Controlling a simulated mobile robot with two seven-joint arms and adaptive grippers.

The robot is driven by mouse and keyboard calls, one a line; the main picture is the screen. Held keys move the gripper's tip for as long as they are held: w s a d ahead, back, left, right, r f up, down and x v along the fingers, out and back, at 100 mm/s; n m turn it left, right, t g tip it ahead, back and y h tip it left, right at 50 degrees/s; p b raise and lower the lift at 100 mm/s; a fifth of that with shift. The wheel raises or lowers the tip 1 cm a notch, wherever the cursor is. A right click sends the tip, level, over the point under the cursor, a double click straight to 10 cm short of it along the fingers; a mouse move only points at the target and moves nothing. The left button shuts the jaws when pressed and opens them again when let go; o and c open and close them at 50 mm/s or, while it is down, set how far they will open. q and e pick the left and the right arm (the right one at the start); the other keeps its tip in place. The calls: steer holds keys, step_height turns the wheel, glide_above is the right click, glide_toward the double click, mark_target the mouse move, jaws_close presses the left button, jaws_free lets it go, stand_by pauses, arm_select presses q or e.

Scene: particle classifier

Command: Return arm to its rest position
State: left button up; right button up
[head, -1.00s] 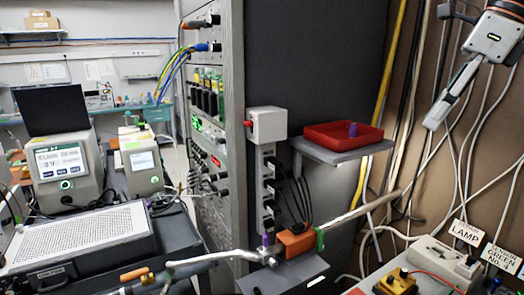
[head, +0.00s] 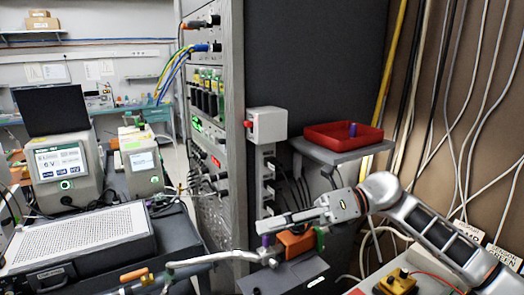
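My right arm (head: 440,235) comes in from the lower right and reaches left across the front of the rack. Its gripper (head: 268,223) points left, with its fingers over the orange block (head: 296,243) beside the dark plate. I cannot tell whether the fingers touch the block, or whether they are open or shut. No object shows clearly between them. My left gripper is not in view.
A red tray (head: 318,142) with a purple peg (head: 352,129) stands on a grey shelf above the gripper. A metal pipe (head: 200,264) runs along the bottom. Cables hang on the right wall. A yellow device (head: 396,283) sits below the arm.

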steer(key=w+d+f+m+t+h, duration=0.1)
steer(key=d+f+m+t+h, duration=0.3)
steer(key=f+m+t, duration=0.95)
steer(key=w+d+f+m+t+h, duration=0.15)
steer(key=d+f+m+t, duration=0.65)
steer(key=m, duration=1.1)
steer(key=s+d+f+m+g+h, duration=0.2)
steer(key=s+f+m, duration=0.1)
steer(key=s+f, duration=0.4)
steer(key=s+d+f+m+g+h, duration=0.3)
steer(key=s+f, duration=0.4)
steer(key=f, duration=0.4)
steer(key=s+d+f+m+g+h, duration=0.3)
steer(key=s+f+m, duration=0.2)
steer(key=s+f, duration=0.3)
steer(key=shift+d+f, duration=0.25)
steer(key=shift+f, duration=0.4)
steer(key=shift+c, duration=0.4)
steer(key=shift+c, duration=0.2)
